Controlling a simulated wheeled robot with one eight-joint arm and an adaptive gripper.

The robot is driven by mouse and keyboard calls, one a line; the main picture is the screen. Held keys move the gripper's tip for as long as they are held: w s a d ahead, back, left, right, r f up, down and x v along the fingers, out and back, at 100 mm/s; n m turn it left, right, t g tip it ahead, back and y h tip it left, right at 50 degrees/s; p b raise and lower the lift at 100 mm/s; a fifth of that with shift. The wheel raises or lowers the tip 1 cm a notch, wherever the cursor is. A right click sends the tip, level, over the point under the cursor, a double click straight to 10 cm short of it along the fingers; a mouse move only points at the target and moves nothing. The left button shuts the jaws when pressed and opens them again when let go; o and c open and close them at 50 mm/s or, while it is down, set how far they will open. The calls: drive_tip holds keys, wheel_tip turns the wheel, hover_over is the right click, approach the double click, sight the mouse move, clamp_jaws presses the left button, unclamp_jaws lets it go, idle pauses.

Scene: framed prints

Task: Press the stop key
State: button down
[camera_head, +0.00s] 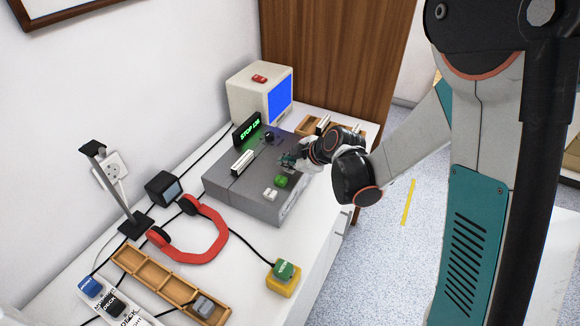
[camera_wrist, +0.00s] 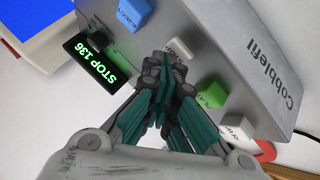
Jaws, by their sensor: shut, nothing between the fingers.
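The grey deck (camera_head: 238,192) stands on the white table, with a row of keys on its top. In the wrist view, the deck (camera_wrist: 250,45) shows a blue eject key (camera_wrist: 134,14), a pale key (camera_wrist: 180,48), a green key (camera_wrist: 212,95) and a white key (camera_wrist: 237,128). The green key (camera_head: 281,181) also shows in the head view. No stop label is readable on a key. The display (camera_wrist: 96,58) reads "STOP 136" in green. My gripper (camera_wrist: 162,65) is shut and empty, its tips close beside the pale key; contact cannot be told. It also shows in the head view (camera_head: 289,159).
A monitor (camera_head: 246,98) with a blue screen stands behind the deck. Red headphones (camera_head: 205,245), a wooden tray (camera_head: 157,271) and a yellow box with a green button (camera_head: 283,278) lie at the front. A dark stand (camera_head: 118,190) rises at the left.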

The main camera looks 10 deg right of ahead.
sight(288, 171)
idle(0.4)
drive_tip(key=shift+r+p, duration=0.85)
drive_tip(key=shift+r, duration=0.35)
drive_tip(key=shift+r, duration=0.15)
drive_tip(key=shift+r+p, duration=1.75)
drive_tip(key=shift+r, duration=0.6)
drive_tip(key=s+d+r+m+h, duration=0.2)
drive_tip(key=s+d+r+m, duration=0.45)
drive_tip(key=s+r, duration=0.4)
drive_tip(key=s+d+r+m+h, duration=0.1)
drive_tip(key=s+d+m, duration=0.2)
drive_tip(key=s+m, duration=0.2)
drive_tip(key=s+d+r+m+h, duration=0.1)
drive_tip(key=s+d+m, duration=0.3)
drive_tip(key=s, duration=0.7)
drive_tip(key=shift+s+r+m+h, duration=0.4)
drive_tip(key=shift+m+h, duration=0.15)
drive_tip(key=shift+h, duration=0.25)
